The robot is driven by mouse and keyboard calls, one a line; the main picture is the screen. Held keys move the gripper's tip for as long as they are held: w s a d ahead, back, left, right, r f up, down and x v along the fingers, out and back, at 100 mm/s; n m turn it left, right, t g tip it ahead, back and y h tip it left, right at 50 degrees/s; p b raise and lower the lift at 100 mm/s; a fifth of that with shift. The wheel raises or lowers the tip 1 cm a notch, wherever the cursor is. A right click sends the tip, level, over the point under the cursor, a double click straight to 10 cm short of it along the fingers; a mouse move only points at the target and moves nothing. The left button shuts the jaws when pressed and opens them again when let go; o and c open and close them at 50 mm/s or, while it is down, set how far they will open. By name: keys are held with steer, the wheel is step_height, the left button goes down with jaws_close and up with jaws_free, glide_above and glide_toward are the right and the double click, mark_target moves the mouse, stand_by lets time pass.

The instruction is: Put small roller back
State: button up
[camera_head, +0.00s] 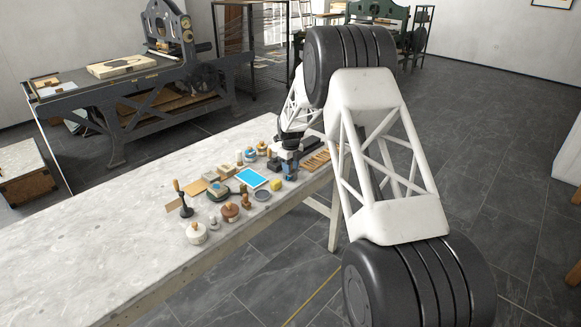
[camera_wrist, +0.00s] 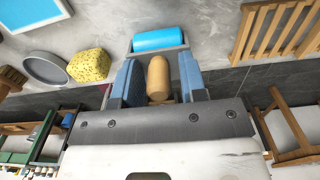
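The small roller (camera_wrist: 160,40) has a blue cylinder in a grey frame and a tan wooden handle. The blue cylinder sticks out beyond the fingertips, over the grey table top. I cannot tell whether it touches the table. In the head view my gripper (camera_head: 290,173) points down at the table's right part, where roller and fingers are too small to separate. A slatted wooden rack (camera_wrist: 280,30) lies to the right, also visible in the head view (camera_head: 316,160).
A yellow sponge (camera_head: 277,184), a round grey dish (camera_head: 262,196) and a blue-topped slab (camera_head: 251,178) sit close left of my gripper. Several tools and jars, including a black-based stand (camera_head: 186,210), crowd farther left. The table's left part (camera_head: 90,230) is clear.

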step_height(320, 180, up, 13)
stand_by(0.7)
steer(key=shift+s, duration=0.1)
stand_by(0.6)
steer(key=s+d+r+n, duration=0.35)
steer(key=s+r, duration=0.35)
steer(key=s, duration=0.4)
steer(key=s+d+r+n+t, duration=0.1)
steer(key=s+d+r+n, duration=0.2)
steer(key=s+r+n, duration=0.55)
steer(key=s+d+r+n, duration=0.1)
steer(key=s+d+r, duration=0.35)
steer(key=s, duration=0.85)
steer(key=s+d+f+n, duration=0.1)
steer(key=s+n, duration=0.6)
steer(key=s, duration=1.1)
steer(key=s+d+f+n+t, duration=0.1)
steer(key=s+n, duration=0.5)
steer(key=s, duration=1.2)
steer(key=shift+d+f+n+t, duration=0.35)
steer(key=shift+d+f, duration=0.4)
steer(key=shift+d, duration=0.3)
steer(key=shift+s, duration=0.1)
